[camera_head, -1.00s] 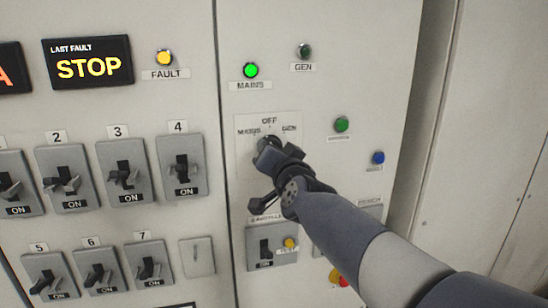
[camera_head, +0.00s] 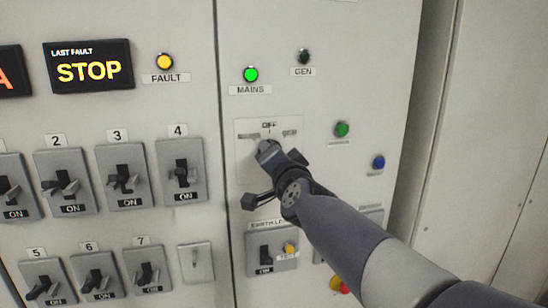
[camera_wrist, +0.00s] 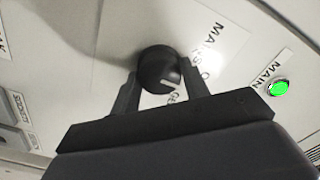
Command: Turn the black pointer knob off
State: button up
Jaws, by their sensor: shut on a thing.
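The black pointer knob (camera_wrist: 155,66) sits on a pale plate (camera_head: 245,165) marked OFF at its top, below the lit green MAINS lamp (camera_head: 251,74). In the wrist view the knob is round and dark, with a short white mark low on its face, on the side near the GEN lettering. My gripper (camera_wrist: 160,72) is shut on the knob, one finger on each side. In the head view my gripper (camera_head: 270,153) covers most of the knob, so I cannot tell there exactly which way it points.
Rows of breaker switches (camera_head: 181,170) stand left of the panel seam. A green button (camera_head: 342,129) and a blue button (camera_head: 378,162) are to the right. Below my gripper are a small switch unit (camera_head: 264,250) and a red and yellow button (camera_head: 338,284). Space in front of the panel looks clear.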

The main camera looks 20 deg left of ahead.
jog(key=o, duration=1)
jog(key=v, duration=1)
jog(key=shift+s+d, duration=0.15)
jog(key=shift+s, duration=0.2)
jog(key=shift+w, duration=0.1)
jog(key=x, duration=1)
jog(key=shift+w, duration=0.3)
